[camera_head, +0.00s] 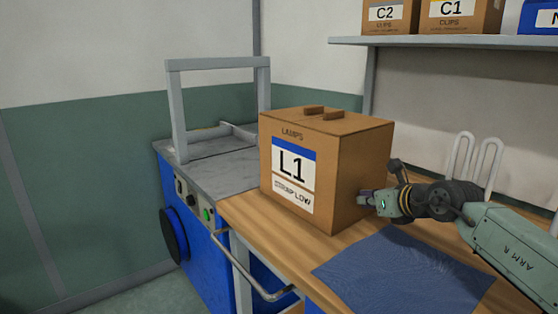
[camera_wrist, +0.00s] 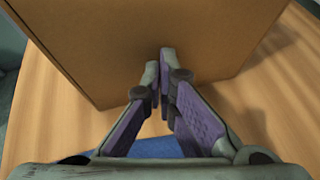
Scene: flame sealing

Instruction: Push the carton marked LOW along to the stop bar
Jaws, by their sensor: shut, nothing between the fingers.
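The brown carton (camera_head: 345,165) stands upright at the left end of the wooden bench. Its front label reads L1, with smaller print ending in LOW, and LAMPS is printed above. My gripper (camera_head: 366,198) is shut and empty, low at the carton's right face. In the wrist view its fingertips (camera_wrist: 160,85) overlap the carton's side (camera_wrist: 100,40); I cannot tell whether they touch it. A grey upright frame (camera_head: 216,63) stands over the machine to the left, with a low bar (camera_head: 205,134) behind it. I cannot tell which bar is the stop bar.
The grey metal top (camera_head: 215,172) of the blue machine adjoins the bench (camera_head: 245,215) on the left and looks clear. A blue mat (camera_head: 400,270) lies in front of my gripper. White wire loops (camera_head: 487,150) stand behind my arm. A shelf (camera_head: 450,40) holds more cartons.

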